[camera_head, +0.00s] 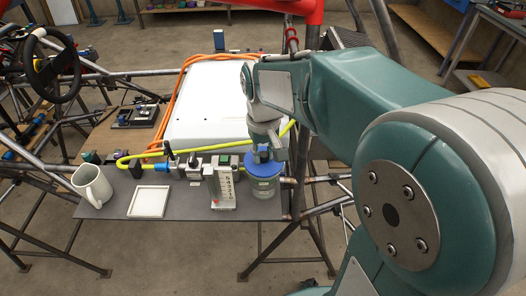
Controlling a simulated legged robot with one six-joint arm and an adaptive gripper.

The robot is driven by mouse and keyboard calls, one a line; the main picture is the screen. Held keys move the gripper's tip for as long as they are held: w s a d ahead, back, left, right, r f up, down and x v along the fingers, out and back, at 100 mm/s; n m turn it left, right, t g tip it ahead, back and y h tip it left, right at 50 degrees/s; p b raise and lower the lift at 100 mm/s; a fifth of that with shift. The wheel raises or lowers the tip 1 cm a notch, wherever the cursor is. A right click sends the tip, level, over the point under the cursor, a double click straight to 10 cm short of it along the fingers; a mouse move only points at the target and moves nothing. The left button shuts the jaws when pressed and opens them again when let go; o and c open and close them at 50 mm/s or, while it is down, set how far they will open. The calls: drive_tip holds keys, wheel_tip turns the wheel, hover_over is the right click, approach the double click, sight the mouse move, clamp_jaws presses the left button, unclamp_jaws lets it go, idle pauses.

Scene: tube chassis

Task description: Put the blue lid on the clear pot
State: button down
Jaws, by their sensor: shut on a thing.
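The blue lid (264,168) is at the top of the clear pot (262,187), level and roughly centred over its mouth. At this size I cannot tell whether the lid rests on the rim or is held just above it. The pot stands upright near the right end of the dark grey board. My gripper (262,154) points down from above and is shut on the blue lid at its top. The fingertips are small and partly hidden by my arm.
A white box device (223,186) stands close left of the pot. A white square tray (149,202) and a white mug (92,186) are farther left on the board (185,208). A yellow hose (142,155), fittings and a large white case (208,100) lie behind. Chassis tubes surround the board.

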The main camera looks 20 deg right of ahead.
sight(264, 154)
drive_tip(key=shift+f, duration=0.3)
drive_tip(key=c, duration=0.8)
unclamp_jaws()
wheel_tip(264, 154, up, 11)
idle(0.6)
drive_tip(key=shift+s, duration=0.1)
idle(0.3)
drive_tip(key=s+f+t, duration=0.2)
drive_tip(key=s, duration=0.5)
drive_tip(key=s+f+t, duration=0.3)
drive_tip(key=s, duration=0.4)
drive_tip(key=shift+m+t, duration=0.3)
drive_tip(key=shift+m, duration=0.1)
